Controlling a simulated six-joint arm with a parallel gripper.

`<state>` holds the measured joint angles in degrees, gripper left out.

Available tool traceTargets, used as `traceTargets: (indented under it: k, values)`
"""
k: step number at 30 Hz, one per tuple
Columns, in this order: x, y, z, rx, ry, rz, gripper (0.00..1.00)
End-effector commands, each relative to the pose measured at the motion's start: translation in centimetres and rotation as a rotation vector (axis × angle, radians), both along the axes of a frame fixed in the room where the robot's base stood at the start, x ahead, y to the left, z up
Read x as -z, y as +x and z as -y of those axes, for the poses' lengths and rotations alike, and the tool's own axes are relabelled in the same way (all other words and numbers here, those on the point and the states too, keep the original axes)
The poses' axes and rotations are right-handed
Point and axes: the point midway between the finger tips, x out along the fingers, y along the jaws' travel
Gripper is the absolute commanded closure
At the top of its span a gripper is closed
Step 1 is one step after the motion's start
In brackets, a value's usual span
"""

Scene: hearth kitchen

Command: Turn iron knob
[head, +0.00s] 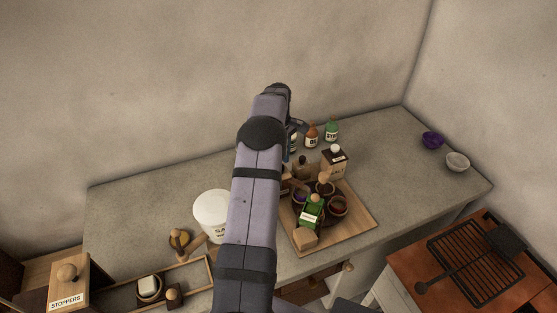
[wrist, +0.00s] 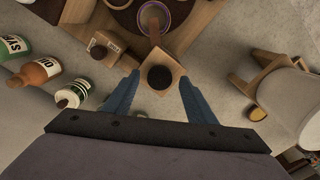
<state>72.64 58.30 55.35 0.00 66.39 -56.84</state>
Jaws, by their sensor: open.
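A dark round knob (wrist: 160,77) tops a square wooden block (wrist: 148,70) in the wrist view; I take it for the iron knob. My gripper (wrist: 159,82) is open, with one blue finger on each side of the knob and a gap on both sides. I cannot tell how high the fingertips are above it. In the head view a dark knob (head: 303,159) on a wooden block (head: 303,171) shows at the back of the wooden tray, just right of my arm. My arm hides most of the gripper there.
Bottles labelled oil (head: 312,134) and syrup (head: 332,130) stand behind the tray (head: 361,222). A white canister (head: 211,212) stands left of my arm. Clear counter lies right of the tray.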

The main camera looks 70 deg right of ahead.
Motion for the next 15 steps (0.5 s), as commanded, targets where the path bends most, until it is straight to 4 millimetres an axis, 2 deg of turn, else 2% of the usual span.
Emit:
traceTargets:
  k: [12, 15]
  values:
    - [0.79, 0.00, 0.00, 0.000, -0.001, 0.000, 0.49]
    - [0.77, 0.00, 0.00, 0.000, -0.001, 0.000, 0.73]
